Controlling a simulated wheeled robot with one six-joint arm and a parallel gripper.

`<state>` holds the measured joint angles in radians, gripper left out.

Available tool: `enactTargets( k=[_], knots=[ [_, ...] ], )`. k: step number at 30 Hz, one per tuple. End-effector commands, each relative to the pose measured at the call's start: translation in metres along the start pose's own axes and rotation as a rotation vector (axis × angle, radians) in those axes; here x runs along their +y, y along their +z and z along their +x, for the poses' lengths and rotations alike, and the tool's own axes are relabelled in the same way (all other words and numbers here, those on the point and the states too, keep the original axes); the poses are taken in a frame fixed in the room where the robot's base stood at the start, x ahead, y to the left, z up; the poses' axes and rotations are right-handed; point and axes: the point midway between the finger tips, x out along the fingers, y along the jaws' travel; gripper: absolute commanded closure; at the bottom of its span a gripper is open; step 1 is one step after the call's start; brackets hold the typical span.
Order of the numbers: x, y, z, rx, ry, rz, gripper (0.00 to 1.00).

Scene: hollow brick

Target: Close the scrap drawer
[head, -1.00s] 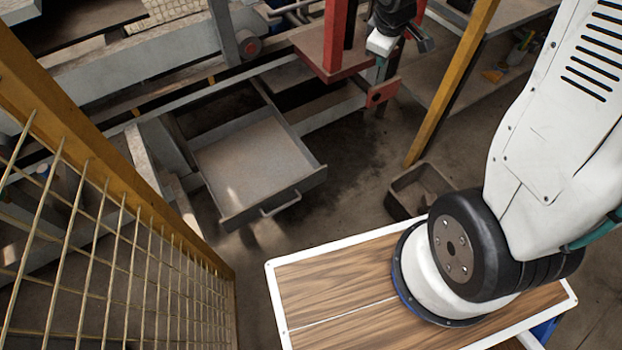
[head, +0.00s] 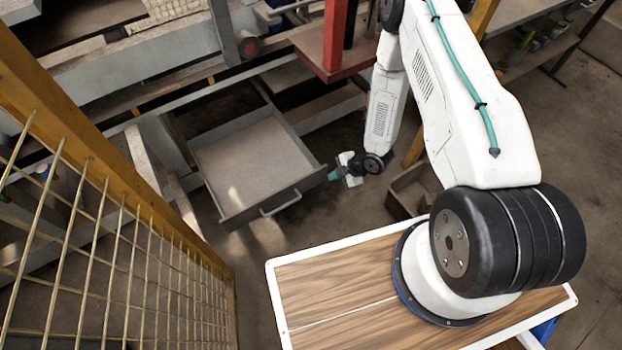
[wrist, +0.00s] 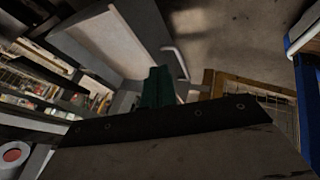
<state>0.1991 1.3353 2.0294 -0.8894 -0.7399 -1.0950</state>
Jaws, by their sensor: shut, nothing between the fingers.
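The scrap drawer (head: 246,158) is pulled out from the frame of the machine in the head view. It is a grey, shallow, empty tray with a bar handle (head: 281,203) on its front panel. My gripper (head: 334,175) is at the right end of the drawer's front, close to its corner. It is shut and empty. Whether it touches the panel I cannot tell. In the wrist view, the green fingers (wrist: 157,88) point toward the drawer (wrist: 112,42), with the handle (wrist: 175,62) just to their right.
A yellow mesh fence (head: 120,240) stands at the left. A red post with a plate (head: 335,50) stands behind the drawer. Bare floor lies in front of the drawer.

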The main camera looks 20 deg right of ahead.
Motion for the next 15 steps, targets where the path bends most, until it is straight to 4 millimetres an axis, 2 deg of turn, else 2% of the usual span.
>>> enactTargets(
  k=[3,8,15],
  knots=[
    [-0.013,-0.003,0.009,0.027,0.005,-0.013,1.00],
    [-0.015,-0.004,0.025,0.034,0.006,-0.018,1.00],
    [-0.015,-0.006,0.074,0.033,0.004,-0.017,1.00]
  ],
)
